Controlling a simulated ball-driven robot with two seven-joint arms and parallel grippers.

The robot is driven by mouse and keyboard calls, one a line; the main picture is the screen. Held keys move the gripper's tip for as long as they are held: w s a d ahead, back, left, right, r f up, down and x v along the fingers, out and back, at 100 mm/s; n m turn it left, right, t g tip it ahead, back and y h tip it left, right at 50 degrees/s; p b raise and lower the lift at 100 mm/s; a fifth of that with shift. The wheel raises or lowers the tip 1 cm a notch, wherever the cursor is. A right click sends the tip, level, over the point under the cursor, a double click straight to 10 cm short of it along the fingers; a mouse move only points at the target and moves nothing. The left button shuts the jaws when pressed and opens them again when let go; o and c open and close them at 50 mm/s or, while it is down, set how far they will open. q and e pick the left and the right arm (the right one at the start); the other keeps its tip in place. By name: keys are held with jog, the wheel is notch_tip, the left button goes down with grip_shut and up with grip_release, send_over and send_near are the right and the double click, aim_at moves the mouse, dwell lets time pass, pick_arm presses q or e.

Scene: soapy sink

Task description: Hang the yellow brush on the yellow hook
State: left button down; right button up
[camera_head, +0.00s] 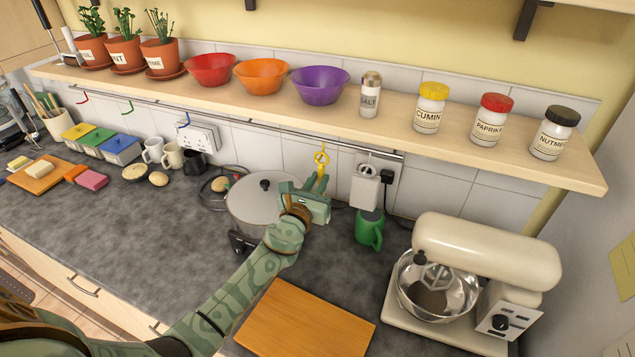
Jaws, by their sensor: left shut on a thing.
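My left gripper (318,184) is raised in front of the wall behind the big pot, just below the rail under the shelf. It is shut on the yellow brush (321,160), whose looped end shows above the fingers. The rest of the brush is hidden by the gripper. The yellow hook (322,147) is on the rail right at the loop, and the two yellow parts overlap in view. I cannot tell whether the loop is around the hook or only in front of it. My right gripper is not in view.
A lidded pot (250,203) stands left of the gripper. A green mug (369,230) and a socket with plug (365,187) are to the right. The rail (250,124) also carries red, green and blue hooks. A wooden board (300,325) and mixer (470,270) are nearer.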

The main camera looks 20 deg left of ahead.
pick_arm(q)
jog(key=c, duration=1.3)
grip_release()
jog(key=s+b, duration=0.1)
jog(key=s, duration=1.5)
jog(key=shift+s+d+f, duration=0.15)
jog(key=shift+d+f, duration=0.25)
jog(key=shift+d, duration=0.05)
